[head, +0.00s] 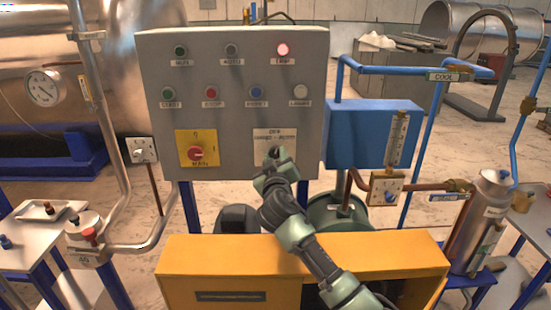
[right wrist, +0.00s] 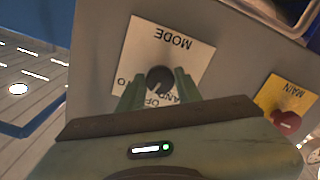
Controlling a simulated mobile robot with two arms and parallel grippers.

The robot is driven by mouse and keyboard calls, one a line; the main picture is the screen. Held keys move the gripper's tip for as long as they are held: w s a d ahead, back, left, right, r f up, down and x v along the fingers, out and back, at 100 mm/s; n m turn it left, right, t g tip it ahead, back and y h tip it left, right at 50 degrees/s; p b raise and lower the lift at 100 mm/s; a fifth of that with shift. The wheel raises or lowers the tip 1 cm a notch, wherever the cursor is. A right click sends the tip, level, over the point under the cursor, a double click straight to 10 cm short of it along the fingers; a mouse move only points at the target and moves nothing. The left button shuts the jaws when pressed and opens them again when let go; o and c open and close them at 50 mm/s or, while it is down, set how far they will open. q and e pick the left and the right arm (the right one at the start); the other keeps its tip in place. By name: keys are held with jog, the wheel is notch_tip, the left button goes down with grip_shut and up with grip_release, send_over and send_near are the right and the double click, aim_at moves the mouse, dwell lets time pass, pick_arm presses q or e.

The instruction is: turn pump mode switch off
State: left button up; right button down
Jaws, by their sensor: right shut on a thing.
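The pump mode switch is a dark round knob on a white label plate (head: 289,137) on the grey control panel (head: 236,125). In the right wrist view the dark knob (right wrist: 159,79) sits on its plate (right wrist: 150,48), whose print reads MODE and shows upside down. My right gripper (right wrist: 158,88) is shut on the knob, one green finger on either side. In the head view the right gripper (head: 274,160) covers the lower part of the plate. The knob's pointer position is hard to read. My left gripper is not in view.
The red main switch (head: 195,153) on its yellow plate is left of the mode switch. Buttons and lamps, with the TRIP lamp (head: 283,50) lit red, are above. A yellow housing (head: 300,262) stands below the panel. A blue box (head: 365,132) and pipes are to the right.

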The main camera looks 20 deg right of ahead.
jog(key=shift+n, duration=1.3)
jog(key=c, duration=1)
grip_release()
jog(key=shift+o, duration=0.2)
jog(key=b+v, duration=0.2)
jog(key=v, duration=0.5)
jog(key=shift+s, duration=0.4)
jog(key=shift+a, duration=0.15)
